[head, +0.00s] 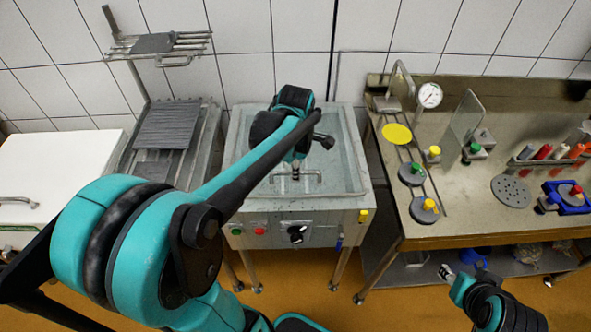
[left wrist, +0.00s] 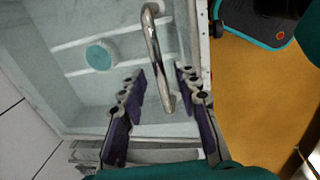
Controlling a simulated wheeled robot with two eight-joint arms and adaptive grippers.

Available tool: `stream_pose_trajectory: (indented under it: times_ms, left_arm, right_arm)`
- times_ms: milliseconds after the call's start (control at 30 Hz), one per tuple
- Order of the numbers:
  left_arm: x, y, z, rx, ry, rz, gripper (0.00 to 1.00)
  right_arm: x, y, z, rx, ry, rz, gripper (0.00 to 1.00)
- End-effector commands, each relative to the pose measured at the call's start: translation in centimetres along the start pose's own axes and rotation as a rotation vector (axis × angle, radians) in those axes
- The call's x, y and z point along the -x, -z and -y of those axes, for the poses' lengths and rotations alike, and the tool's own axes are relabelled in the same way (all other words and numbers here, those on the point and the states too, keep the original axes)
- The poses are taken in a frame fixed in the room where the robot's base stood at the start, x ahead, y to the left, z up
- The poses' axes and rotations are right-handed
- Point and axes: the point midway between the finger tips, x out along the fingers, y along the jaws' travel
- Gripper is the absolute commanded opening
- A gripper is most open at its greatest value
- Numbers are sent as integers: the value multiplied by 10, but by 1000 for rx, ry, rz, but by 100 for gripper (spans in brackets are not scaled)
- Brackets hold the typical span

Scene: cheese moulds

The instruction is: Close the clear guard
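The steel basin unit (head: 240,150) has a bluish, see-through top that looks like a clear guard lying flat; I cannot tell for sure whether it is fully down. A bent metal handle (head: 318,178) lies near its front edge. My left gripper (head: 295,176) is over this handle. In the left wrist view the handle (left wrist: 153,40) runs between the spread fingers of my left gripper (left wrist: 162,85), with no clear grip on it. A clear upright pane (head: 466,115) stands on the right bench. My right gripper (head: 447,272) is low in front of that bench; its fingers are too small to read.
The right bench (head: 450,222) carries a gauge (head: 429,95), a yellow disc (head: 397,134), several weights and coloured bottles. A rack with a grey ridged mat (head: 168,125) stands left of the basin, beside a white chest (head: 60,160). Buttons line the basin's front.

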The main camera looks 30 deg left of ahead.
Motion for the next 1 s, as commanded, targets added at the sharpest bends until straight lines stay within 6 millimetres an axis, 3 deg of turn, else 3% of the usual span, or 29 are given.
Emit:
stream_pose_trajectory:
  times_ms: [267,400,667,900,1000]
  left_arm:
    - [-2,0,0,0,-1,0,32]
    - [-2,0,0,0,-1,0,1]
    - [-5,0,1,-1,-6,-1,0]
    - [-36,0,12,-1,-81,-1,0]
    - [-36,0,12,-1,-87,-1,0]
  right_arm:
    - [0,0,0,0,0,0,42]
    - [0,0,0,0,0,0,42]
    - [-2,-1,0,0,0,0,42]
    - [-14,-10,0,0,0,0,42]
    - [-13,-9,0,0,0,0,42]
